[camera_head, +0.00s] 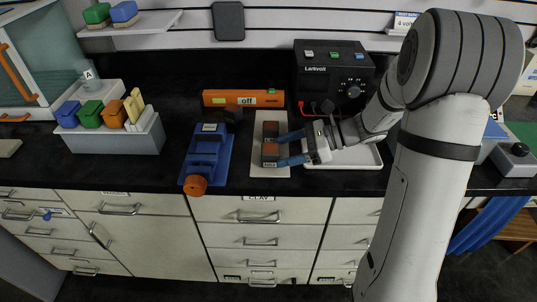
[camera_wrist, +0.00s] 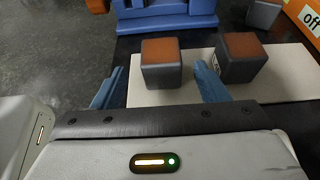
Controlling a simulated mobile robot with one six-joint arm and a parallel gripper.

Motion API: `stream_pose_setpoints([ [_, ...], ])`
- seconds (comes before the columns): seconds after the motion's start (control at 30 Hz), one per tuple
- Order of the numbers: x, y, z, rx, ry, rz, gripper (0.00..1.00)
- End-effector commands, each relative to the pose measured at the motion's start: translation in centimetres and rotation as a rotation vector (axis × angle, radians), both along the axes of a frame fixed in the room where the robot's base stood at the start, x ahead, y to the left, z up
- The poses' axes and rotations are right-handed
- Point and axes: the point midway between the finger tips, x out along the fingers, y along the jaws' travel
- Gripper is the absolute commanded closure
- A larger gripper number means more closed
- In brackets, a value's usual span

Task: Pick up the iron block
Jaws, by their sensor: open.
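Two dark grey blocks with brown tops stand on a white mat (camera_head: 263,172). The near block (camera_head: 270,153) is the left block (camera_wrist: 162,65) in the wrist view. The far block (camera_head: 270,131) is the right block (camera_wrist: 242,60) there. Small labels show on them, but I cannot read which one is iron. My gripper (camera_head: 279,150) reaches in from the right with its blue fingers apart. In the wrist view the gripper (camera_wrist: 158,88) has the near block ahead, in line with the gap between its fingers. The far block stands just beyond the right finger.
A blue vise-like device (camera_head: 207,158) with an orange knob stands left of the mat. An orange bar marked "off" (camera_head: 243,98) lies behind, near a black power unit (camera_head: 333,72). A white tray (camera_head: 345,157) lies under my arm. A grey bin with coloured blocks (camera_head: 115,133) stands far left.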

Motion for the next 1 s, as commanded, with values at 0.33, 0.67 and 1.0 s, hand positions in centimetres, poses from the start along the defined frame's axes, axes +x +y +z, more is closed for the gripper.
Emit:
stream_pose_setpoints([
  [0.33,0.3,4.6,-1.6,-0.001,0.001,0.008,0.33],
  [0.67,0.4,6.3,-2.4,-0.003,0.0,0.007,0.33],
  [1.0,0.4,6.3,-2.3,-0.004,-0.001,0.007,0.54],
])
